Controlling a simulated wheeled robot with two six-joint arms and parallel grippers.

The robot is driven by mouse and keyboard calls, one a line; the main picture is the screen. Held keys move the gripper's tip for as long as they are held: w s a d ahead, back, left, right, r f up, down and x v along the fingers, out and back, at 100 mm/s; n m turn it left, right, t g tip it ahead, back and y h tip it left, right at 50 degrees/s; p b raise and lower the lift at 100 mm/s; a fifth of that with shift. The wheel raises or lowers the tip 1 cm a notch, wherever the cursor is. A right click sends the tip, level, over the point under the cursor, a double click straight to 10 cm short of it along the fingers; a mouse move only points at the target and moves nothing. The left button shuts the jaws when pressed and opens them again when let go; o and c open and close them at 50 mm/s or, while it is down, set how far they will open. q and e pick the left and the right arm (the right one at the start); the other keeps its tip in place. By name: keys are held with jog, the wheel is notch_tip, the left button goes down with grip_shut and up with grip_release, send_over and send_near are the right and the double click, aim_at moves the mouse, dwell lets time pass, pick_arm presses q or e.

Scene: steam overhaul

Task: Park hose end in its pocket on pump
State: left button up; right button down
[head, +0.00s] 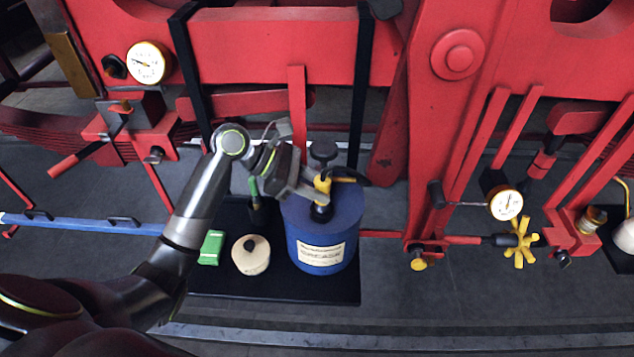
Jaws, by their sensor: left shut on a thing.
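The pump is a blue canister (315,229) with a pale label, a black top handle (323,151) and a dark hose (352,173) curving at its top. My left gripper (319,192) is over the pump's top, shut on the yellow hose end (322,186). The hose end is roughly upright, with a dark tip below the fingers. The pocket cannot be made out, so I cannot tell whether the tip is in it. My right gripper is out of view.
The pump stands on a black tray (275,287) with a cream round container (250,256), a green block (212,247) and a dark green-topped bottle (257,205). Red machine frames with gauges (148,63) rise behind. A yellow handwheel (520,242) is at the right.

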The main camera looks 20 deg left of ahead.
pick_arm(q)
jog(key=shift+f, duration=0.95)
jog(key=o, duration=1.2)
jog(key=shift+c, duration=0.2)
jog(key=b+v, duration=0.4)
jog(key=v, duration=1.3)
jog(key=shift+r, duration=0.15)
jog(key=shift+s+a, duration=0.15)
